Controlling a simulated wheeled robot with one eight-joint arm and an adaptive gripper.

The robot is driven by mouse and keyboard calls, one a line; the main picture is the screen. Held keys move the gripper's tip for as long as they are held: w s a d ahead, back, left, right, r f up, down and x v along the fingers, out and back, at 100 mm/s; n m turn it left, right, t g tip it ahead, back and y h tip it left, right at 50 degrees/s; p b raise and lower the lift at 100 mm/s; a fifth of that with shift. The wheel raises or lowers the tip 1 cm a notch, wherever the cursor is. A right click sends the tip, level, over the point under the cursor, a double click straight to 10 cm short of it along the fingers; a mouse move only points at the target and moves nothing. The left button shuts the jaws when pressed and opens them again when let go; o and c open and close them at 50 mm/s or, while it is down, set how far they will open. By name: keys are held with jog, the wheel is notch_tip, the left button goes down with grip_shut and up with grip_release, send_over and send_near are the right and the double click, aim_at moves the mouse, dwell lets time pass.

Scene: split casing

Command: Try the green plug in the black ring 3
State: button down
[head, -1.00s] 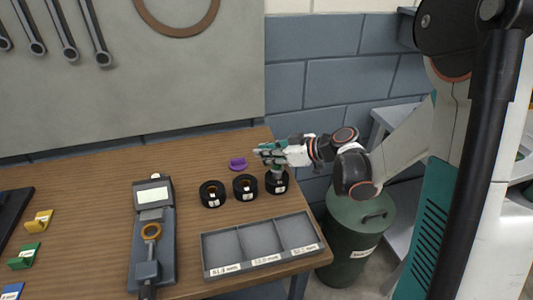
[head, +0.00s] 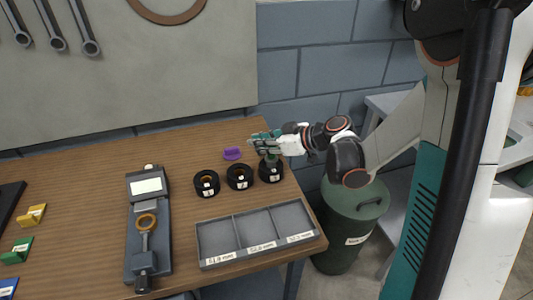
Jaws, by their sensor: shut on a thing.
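Three black rings stand in a row on the wooden bench: a left ring (head: 207,184), a middle ring (head: 240,178) and a right ring (head: 271,174), each with a small white label too small to read surely. My gripper (head: 264,143) is above the right ring, shut on the green plug (head: 270,159), whose upper part the fingers partly hide. The plug's lower end is at the right ring's opening. I cannot tell how far it is inside.
A purple piece (head: 232,153) lies behind the rings. A grey three-compartment tray (head: 257,257) is in front. A gauge (head: 147,187) with a brownish ring (head: 147,222) is to the left. Yellow (head: 32,215) and green (head: 17,251) pieces lie far left. A green bin (head: 345,225) stands beside the bench.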

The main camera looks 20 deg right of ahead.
jog(key=shift+r+p, duration=0.75)
jog(key=shift+r, duration=0.35)
notch_tip(320, 180, up, 4)
jog(key=p, duration=0.2)
jog(key=shift+p, duration=0.4)
jog(key=shift+f, duration=0.1)
